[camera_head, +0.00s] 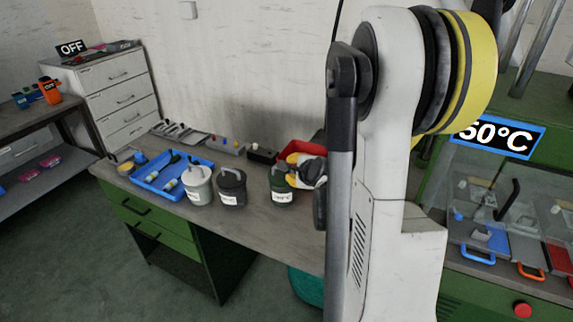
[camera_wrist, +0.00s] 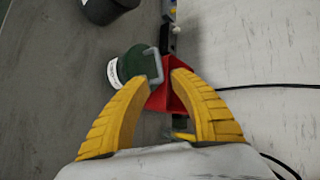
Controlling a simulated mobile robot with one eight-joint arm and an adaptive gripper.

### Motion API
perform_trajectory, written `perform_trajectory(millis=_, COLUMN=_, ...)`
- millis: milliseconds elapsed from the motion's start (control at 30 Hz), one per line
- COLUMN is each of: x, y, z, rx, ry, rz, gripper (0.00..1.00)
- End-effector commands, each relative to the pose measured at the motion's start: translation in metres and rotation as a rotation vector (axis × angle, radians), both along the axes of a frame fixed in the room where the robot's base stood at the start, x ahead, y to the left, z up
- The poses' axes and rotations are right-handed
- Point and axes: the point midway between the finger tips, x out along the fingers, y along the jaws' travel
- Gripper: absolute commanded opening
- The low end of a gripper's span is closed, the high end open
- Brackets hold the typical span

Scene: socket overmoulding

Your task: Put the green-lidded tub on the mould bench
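The green-lidded tub (camera_head: 281,188) stands upright on the grey-topped bench with green drawers (camera_head: 255,222), at the right end of a row of tubs. It is dark with a white label. In the wrist view its green lid (camera_wrist: 130,65) and grey handle (camera_wrist: 153,66) show from above, just beyond the fingertips. My gripper (camera_head: 297,172) is beside and slightly above the tub, partly hidden by my arm in the head view. In the wrist view my gripper (camera_wrist: 160,76) has its yellow fingers apart with nothing held. I cannot tell whether a finger touches the handle.
A grey-lidded tub (camera_head: 199,189) and a black-lidded tub (camera_head: 231,188) stand left of it. A blue tray (camera_head: 151,181) holds tools. A red bin (camera_wrist: 163,97) is close behind the tub. A green station (camera_head: 455,287) under a 50°C sign (camera_head: 497,137) is at right.

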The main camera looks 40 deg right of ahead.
Motion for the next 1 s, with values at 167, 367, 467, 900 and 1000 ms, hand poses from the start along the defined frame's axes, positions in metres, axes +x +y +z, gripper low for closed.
perform_trajectory(millis=167, x=-0.018, y=0.006, z=0.013, rx=-0.001, ry=0.001, rz=0.0, gripper=0.27)
perform_trajectory(millis=367, x=-0.017, y=0.052, z=0.032, rx=-0.116, ry=0.081, rz=0.154, gripper=0.27)
perform_trajectory(millis=467, x=-0.019, y=0.108, z=0.051, rx=-0.275, ry=0.179, rz=0.359, gripper=0.27)
perform_trajectory(millis=900, x=-0.138, y=0.303, z=0.093, rx=-1.129, ry=0.491, rz=1.361, gripper=0.27)
perform_trajectory(millis=1000, x=-0.159, y=0.315, z=0.092, rx=-1.241, ry=0.512, rz=1.48, gripper=0.27)
